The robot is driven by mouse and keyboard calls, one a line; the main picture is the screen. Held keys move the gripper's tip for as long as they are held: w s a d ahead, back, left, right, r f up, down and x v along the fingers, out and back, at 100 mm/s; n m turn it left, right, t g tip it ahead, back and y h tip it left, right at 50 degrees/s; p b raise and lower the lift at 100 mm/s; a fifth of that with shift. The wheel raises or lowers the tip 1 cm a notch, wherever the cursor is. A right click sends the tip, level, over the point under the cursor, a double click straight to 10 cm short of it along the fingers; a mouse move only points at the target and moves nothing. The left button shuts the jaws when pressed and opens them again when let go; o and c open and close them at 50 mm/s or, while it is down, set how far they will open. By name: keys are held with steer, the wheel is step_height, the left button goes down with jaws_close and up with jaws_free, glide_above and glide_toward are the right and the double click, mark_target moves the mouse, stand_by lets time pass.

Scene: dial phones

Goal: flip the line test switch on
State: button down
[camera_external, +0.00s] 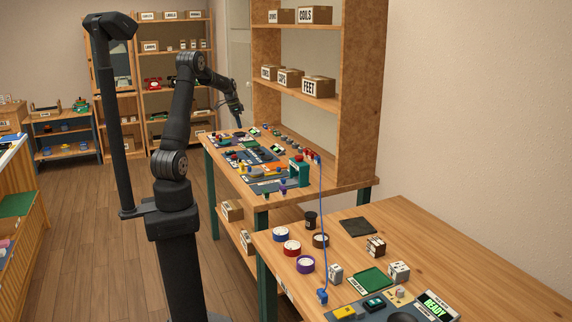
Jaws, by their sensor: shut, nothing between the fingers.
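My gripper (238,122) is shut and empty, pointing down over the far left end of the back workbench (330,183). It is small in view, and I cannot tell whether it touches anything. A dark panel (362,312) with a lit green READY display (436,305) lies on the near bench. A yellow part (344,312) and a green part (374,302) sit on it. A blue cord runs from a blue plug (322,296) beside it up to the back workbench. I cannot make out which part is the line test switch.
The back workbench holds several small coloured parts on mats and a green stand (299,172). A tall wooden shelf (358,100) with labelled boxes rises behind it. Coloured spools (292,248), small blocks (376,246) and a dark pad (359,227) lie on the near bench. Its right side is clear.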

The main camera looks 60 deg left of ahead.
steer(key=n, duration=0.1)
glide_above(231, 151)
steer(key=s, duration=0.3)
steer(key=shift+w+a+y, duration=0.1)
steer(key=shift+a+y, duration=0.2)
steer(key=shift+f, duration=0.15)
steer(key=x, duration=1.3)
steer(key=shift+f, duration=0.4)
